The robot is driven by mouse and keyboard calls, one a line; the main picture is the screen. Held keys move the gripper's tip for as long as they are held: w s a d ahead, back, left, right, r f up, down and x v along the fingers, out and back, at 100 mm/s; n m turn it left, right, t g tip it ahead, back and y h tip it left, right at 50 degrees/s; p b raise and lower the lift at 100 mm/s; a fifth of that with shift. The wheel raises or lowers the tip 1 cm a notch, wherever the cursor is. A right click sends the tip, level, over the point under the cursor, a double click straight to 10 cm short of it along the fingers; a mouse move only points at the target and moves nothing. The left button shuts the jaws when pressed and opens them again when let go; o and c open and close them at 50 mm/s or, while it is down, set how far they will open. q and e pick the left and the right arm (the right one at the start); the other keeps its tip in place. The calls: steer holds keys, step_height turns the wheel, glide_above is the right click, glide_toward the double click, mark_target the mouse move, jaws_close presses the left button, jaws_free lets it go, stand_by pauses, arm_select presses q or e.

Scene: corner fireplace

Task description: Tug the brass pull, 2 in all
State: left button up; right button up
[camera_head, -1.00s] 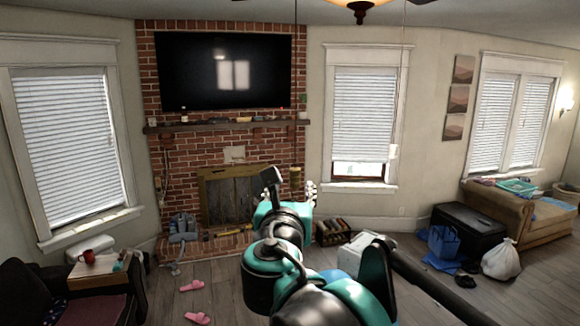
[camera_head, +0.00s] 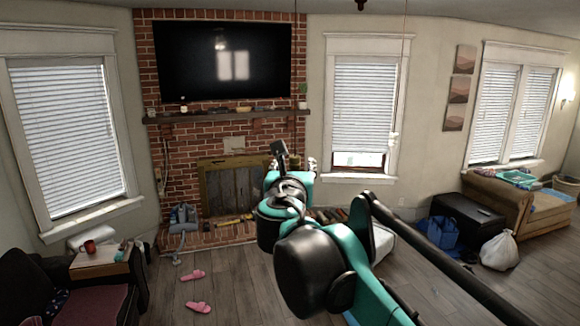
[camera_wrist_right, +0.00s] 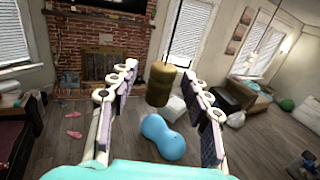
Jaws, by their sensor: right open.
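The brass pull (camera_wrist_right: 160,84) is a dull gold cylinder hanging upright on a thin dark cord. In the right wrist view it hangs between the two fingers of my right gripper (camera_wrist_right: 159,72), with a visible gap on each side. I cannot tell whether it is level with the fingertips or beyond them. In the head view my right gripper (camera_head: 297,165) is in front of the fireplace, open and empty, and the pull there is hard to make out behind it. My left gripper is not in view.
A second thin cord with a pale end (camera_head: 394,140) hangs in front of the middle window. A blue rounded object (camera_wrist_right: 164,137) is on the floor below. Pink slippers (camera_head: 198,307) lie on open wood floor. A brown sofa (camera_head: 500,200) stands at the right.

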steer(key=c, duration=1)
steer(key=shift+f+b, duration=0.3)
steer(key=shift+f, duration=0.35)
steer(key=o, duration=1)
steer(key=s+a, duration=0.1)
steer(key=s, duration=1.1)
